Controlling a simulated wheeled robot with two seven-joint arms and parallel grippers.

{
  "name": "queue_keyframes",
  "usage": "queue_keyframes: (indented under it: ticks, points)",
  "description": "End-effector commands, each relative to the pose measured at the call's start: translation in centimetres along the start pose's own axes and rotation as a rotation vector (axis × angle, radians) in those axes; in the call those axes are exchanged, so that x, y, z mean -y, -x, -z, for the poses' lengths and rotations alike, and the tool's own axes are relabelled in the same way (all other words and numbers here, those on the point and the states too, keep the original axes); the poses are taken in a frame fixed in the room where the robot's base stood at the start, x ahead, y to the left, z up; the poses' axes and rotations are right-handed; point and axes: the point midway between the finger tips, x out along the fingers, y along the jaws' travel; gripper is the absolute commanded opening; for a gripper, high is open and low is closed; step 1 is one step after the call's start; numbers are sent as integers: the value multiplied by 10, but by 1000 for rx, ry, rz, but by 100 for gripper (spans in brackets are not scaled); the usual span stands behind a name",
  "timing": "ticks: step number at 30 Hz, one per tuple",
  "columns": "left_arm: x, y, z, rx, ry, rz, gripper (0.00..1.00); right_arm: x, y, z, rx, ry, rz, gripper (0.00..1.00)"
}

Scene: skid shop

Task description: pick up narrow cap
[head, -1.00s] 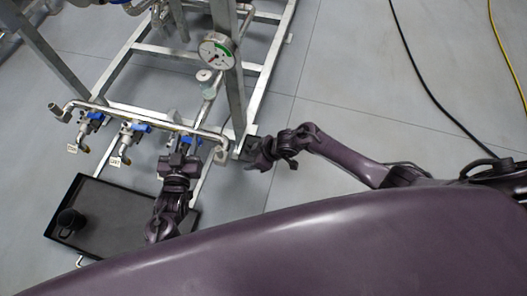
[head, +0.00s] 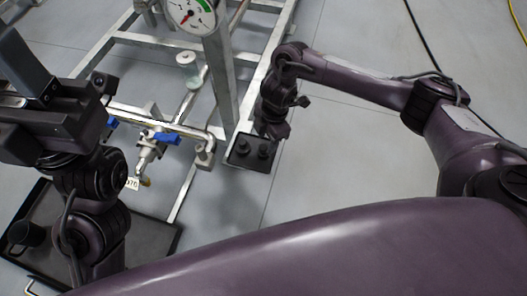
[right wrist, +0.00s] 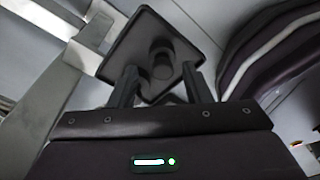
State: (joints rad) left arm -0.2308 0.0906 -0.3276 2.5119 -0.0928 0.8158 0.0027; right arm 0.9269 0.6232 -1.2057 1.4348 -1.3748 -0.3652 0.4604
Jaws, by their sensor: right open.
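A small dark tray (head: 237,163) lies on the floor beside the skid frame, with two dark caps on it, a left cap (head: 243,147) and a right cap (head: 266,150). I cannot tell which is the narrow one. My right gripper (head: 271,134) points down above the tray, close to the caps. In the right wrist view, the tray (right wrist: 126,52) lies beyond my open right gripper (right wrist: 160,78). A dark round cap (right wrist: 161,52) shows between the fingers, not held. My left gripper (head: 60,105) is at the left; its fingertips are unclear.
The metal skid frame (head: 222,85) with a pressure gauge (head: 190,12) stands left of my right gripper. Pipework with a blue-handled valve (head: 165,138) is nearby. A larger black tray (head: 150,235) with a black cup (head: 28,233) lies at lower left.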

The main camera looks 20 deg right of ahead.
Motion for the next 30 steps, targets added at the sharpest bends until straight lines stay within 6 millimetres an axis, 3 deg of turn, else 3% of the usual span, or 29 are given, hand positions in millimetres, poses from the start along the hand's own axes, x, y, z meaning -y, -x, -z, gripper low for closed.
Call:
queue_keyframes:
  ticks: [3,9,19,27,30]
  points:
    - [-1,10,0,-15,-3,-7,36,2,-22,2,-1,1,0,44]
    - [-5,3,2,-58,-8,-30,36,2,-47,4,0,-1,-1,44]
    - [-6,-2,3,-65,-9,-36,36,2,-51,4,-1,-1,-2,44]
    - [-6,-2,3,-65,-9,-36,36,2,-51,4,-1,-1,-2,11]
    - [-6,-2,3,-66,-9,-36,36,2,-51,4,-1,-1,-2,11]
